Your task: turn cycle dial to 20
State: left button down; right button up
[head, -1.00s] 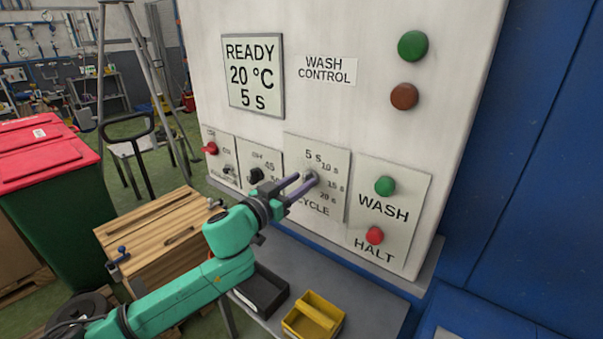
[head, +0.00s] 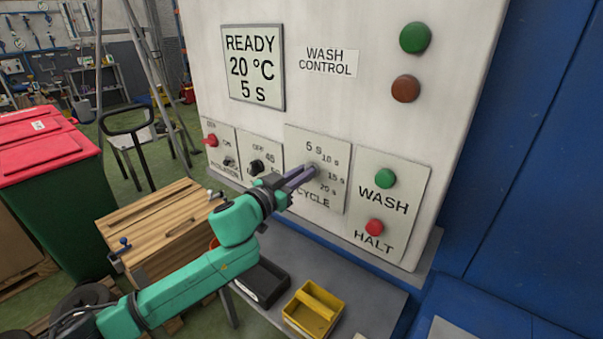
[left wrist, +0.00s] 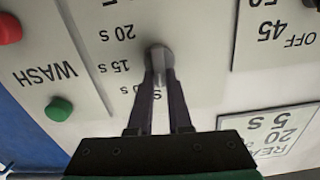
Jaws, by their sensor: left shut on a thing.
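The cycle dial (head: 313,169) is a grey knob on a pale plate marked 5 s, 10 s, 15 s and 20 s. In the left wrist view the dial (left wrist: 160,57) appears upside down, with its tip between the fingers. My left gripper (head: 306,174) is shut on the dial, its two dark fingers (left wrist: 159,85) on either side of it. The fingers hide part of the dial and some marks, so its pointing is hard to tell. The display (head: 252,68) reads READY, 20 °C, 5 s. My right gripper is not in view.
Right of the dial are a green WASH button (head: 386,178) and a red HALT button (head: 374,227). Left of it are a black knob (head: 257,167) and a red knob (head: 211,140). A yellow bin (head: 314,308) and a black bin (head: 262,284) stand below.

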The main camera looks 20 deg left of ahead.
pick_arm(q)
jog(key=m, duration=0.8)
jog(key=f+m+p, duration=0.1)
jog(key=m, duration=0.8)
jog(key=f+m, duration=0.1)
jog(key=m, duration=0.8)
jog(key=shift+s+d+p, duration=0.15)
jog(key=shift+d+p, duration=0.15)
jog(key=shift+d, duration=0.1)
jog(key=shift+f, duration=0.1)
jog(key=c, duration=0.8)
grip_release()
jog(key=shift+c, duration=0.2)
jog(key=shift+a, duration=0.1)
